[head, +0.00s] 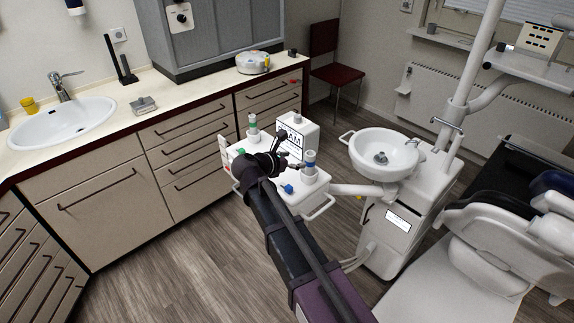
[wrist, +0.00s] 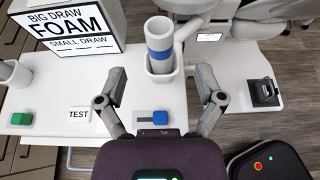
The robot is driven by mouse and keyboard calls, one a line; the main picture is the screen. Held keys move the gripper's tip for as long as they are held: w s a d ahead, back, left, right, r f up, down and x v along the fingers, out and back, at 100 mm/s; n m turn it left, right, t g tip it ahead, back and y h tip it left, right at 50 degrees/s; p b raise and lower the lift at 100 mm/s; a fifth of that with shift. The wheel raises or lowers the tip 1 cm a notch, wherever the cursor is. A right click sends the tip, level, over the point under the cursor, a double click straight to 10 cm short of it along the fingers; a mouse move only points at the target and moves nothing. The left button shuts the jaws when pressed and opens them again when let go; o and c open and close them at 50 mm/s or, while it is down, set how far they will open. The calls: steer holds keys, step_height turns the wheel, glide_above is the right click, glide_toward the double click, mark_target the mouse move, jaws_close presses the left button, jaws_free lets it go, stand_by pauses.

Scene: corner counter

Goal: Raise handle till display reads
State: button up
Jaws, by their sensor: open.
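A white tray unit (wrist: 225,95) carries a white sign box (wrist: 68,27) reading "BIG DRAW", "FOAM", "SMALL DRAW", with dashes below; it also shows in the head view (head: 297,134). Another white cylinder, green-banded in the head view (head: 253,126), stands at left. A blue switch (wrist: 152,117), a green switch (wrist: 21,119) and a "TEST" label (wrist: 79,115) lie along the front. My gripper (wrist: 160,73) is open and empty, its fingers either side of the holder in the picture.
A small black device (wrist: 263,92) sits right of the holder. In the head view, a basin (head: 384,152) and the dental chair (head: 460,265) stand right of the tray. The counter (head: 180,92) with a sink runs behind. Floor (head: 175,255) is clear at lower left.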

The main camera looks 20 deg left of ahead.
mark_target(306, 157)
steer(key=b+x, duration=0.2)
steer(key=x, duration=0.6)
steer(key=shift+b, duration=0.35)
steer(key=shift+c, duration=0.2)
jaws_close()
